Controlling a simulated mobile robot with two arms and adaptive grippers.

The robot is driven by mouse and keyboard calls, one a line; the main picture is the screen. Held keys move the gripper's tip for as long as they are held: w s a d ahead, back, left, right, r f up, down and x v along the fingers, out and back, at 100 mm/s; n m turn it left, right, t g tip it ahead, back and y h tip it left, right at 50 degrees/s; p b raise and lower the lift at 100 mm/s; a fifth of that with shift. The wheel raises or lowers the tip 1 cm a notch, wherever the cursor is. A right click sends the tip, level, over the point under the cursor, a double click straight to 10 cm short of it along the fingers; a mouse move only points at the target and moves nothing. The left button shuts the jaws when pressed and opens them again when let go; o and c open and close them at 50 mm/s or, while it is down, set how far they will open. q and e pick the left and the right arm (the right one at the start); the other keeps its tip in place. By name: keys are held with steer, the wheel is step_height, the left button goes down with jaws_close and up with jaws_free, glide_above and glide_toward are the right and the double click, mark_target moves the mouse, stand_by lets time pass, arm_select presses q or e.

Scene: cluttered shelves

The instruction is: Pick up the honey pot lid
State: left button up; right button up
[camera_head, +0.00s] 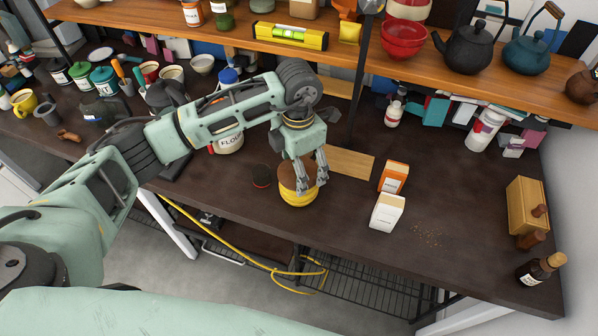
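A round yellow pot (297,200) with a brown wooden-looking top (286,178) stands upright near the front edge of the dark table, in the middle of the view; I take it for the honey pot and its lid. My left gripper (312,187) points down over the right part of this pot. Its two fingers are apart, with the tips in front of the brown top and the yellow side. They hide part of the top, and I cannot tell whether they touch or grip it. My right gripper is not in view.
A small dark jar (261,176) stands close left of the pot. A wooden board (350,163) lies behind it, and orange (394,177) and white (387,212) cartons stand to its right. A flour canister (229,142) is behind my arm. A loaded wooden shelf (350,51) runs above the back.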

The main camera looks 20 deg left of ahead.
arm_select(q)
steer(key=shift+c, duration=1.1)
steer(key=shift+r, duration=0.1)
